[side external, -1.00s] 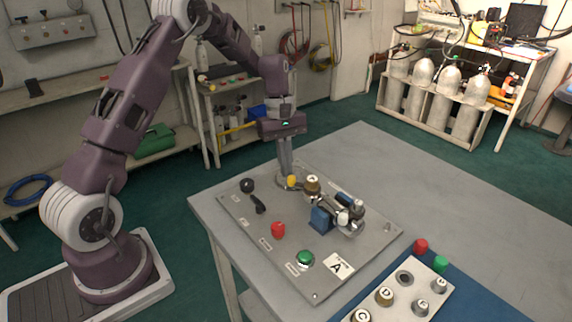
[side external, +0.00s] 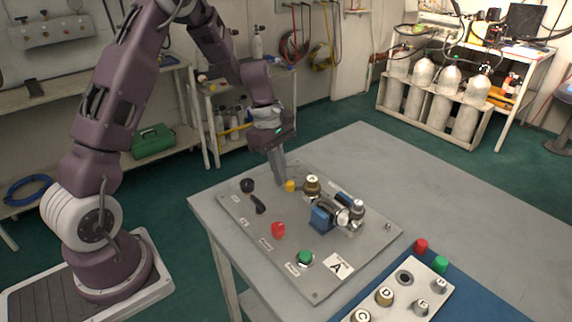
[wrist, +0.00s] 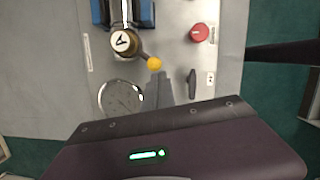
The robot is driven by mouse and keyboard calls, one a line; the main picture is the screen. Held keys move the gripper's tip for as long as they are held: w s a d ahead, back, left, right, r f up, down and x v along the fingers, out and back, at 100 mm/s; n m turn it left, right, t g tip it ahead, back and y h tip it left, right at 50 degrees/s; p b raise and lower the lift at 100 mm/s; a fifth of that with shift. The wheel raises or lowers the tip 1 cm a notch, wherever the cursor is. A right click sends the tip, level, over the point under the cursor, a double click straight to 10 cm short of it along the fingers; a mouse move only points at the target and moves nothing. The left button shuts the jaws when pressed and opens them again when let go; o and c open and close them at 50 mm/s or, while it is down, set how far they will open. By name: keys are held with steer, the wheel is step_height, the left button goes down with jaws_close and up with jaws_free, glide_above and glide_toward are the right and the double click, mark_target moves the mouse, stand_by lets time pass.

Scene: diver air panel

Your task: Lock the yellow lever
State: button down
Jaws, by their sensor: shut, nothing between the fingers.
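The yellow lever has a yellow ball knob (side external: 290,186) on a short arm from a brass cap (side external: 312,183) on the grey panel (side external: 318,284). In the wrist view the knob (wrist: 154,63) lies below and right of the lettered brass cap (wrist: 124,42). My gripper (side external: 281,182) is shut and empty, pointing down and tilted, just left of the knob. In the wrist view its fingertips (wrist: 163,76) show just below the knob; I cannot tell whether they touch it.
The blue valve body (side external: 322,218) with metal fittings sits beside the brass cap. The panel also bears a black handle (side external: 258,204), a red knob (side external: 278,230), a green button (side external: 305,258) and a round gauge (wrist: 121,98).

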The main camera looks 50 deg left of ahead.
steer(key=d+n, duration=0.1)
steer(key=s+d+n, duration=0.1)
steer(key=n, duration=0.1)
steer(key=s+d+n+t, duration=0.1)
steer(key=n, duration=0.1)
steer(key=shift+y, duration=0.3)
steer(key=shift+w+a, duration=0.25)
steer(key=shift+w, duration=0.45)
